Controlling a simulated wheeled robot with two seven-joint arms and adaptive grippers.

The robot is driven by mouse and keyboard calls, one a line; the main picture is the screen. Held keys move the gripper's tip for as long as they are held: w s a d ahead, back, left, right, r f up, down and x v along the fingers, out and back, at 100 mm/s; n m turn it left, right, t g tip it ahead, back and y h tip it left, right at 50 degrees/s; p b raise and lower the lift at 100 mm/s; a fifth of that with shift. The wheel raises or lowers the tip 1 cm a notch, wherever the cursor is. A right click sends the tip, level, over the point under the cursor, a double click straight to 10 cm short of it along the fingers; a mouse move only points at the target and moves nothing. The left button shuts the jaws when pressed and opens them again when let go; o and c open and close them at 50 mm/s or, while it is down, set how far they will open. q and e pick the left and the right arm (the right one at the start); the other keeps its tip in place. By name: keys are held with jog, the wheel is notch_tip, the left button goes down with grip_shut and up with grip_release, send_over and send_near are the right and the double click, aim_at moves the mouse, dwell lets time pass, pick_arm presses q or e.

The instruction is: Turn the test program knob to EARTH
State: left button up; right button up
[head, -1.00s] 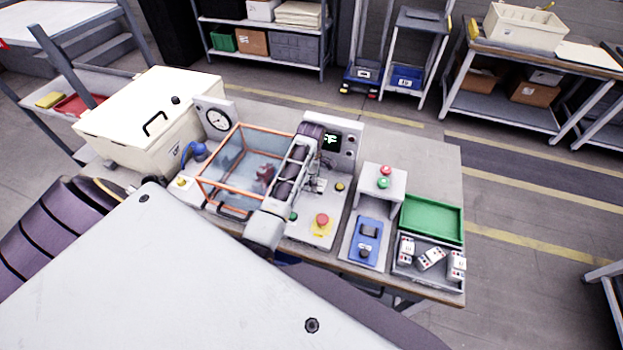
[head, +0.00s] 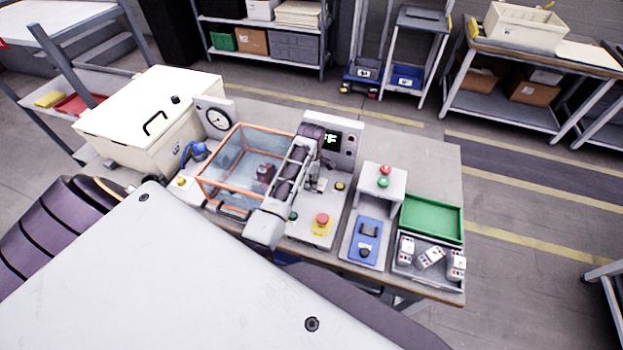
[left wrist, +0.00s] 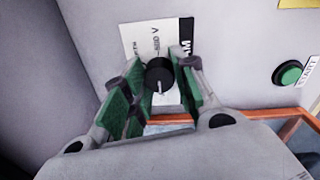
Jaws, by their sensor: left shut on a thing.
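The test program knob (left wrist: 158,75) is black and round with a white pointer line toward the bottom of the left wrist view. Its white label (left wrist: 155,40) reads "500 V", with part of "EARTH" at the left and a partly covered black heading. My left gripper (left wrist: 153,90) is shut on the knob, with green pads on either side of it. My right gripper is not in view.
A green START button (left wrist: 288,73) is right of the knob. The orange-framed clear guard (head: 235,165) stands left of my gripper. A red emergency stop (head: 322,219), a blue fixture (head: 366,243) and a green tray (head: 432,219) lie to the right.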

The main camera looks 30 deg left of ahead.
pick_arm(q)
jog(key=shift+m, duration=0.4)
jog(key=m, duration=0.4)
jog(key=shift+m, duration=0.3)
jog(key=m, duration=0.6)
jog(key=shift+a+h, duration=0.1)
jog(key=shift+h, duration=0.2)
jog(key=m, duration=0.7)
jog(key=shift+w+a+r, duration=0.1)
jog(key=m, duration=0.5)
jog(key=shift+g, duration=0.3)
jog(key=o, duration=1.1)
jog(key=shift+c, duration=0.2)
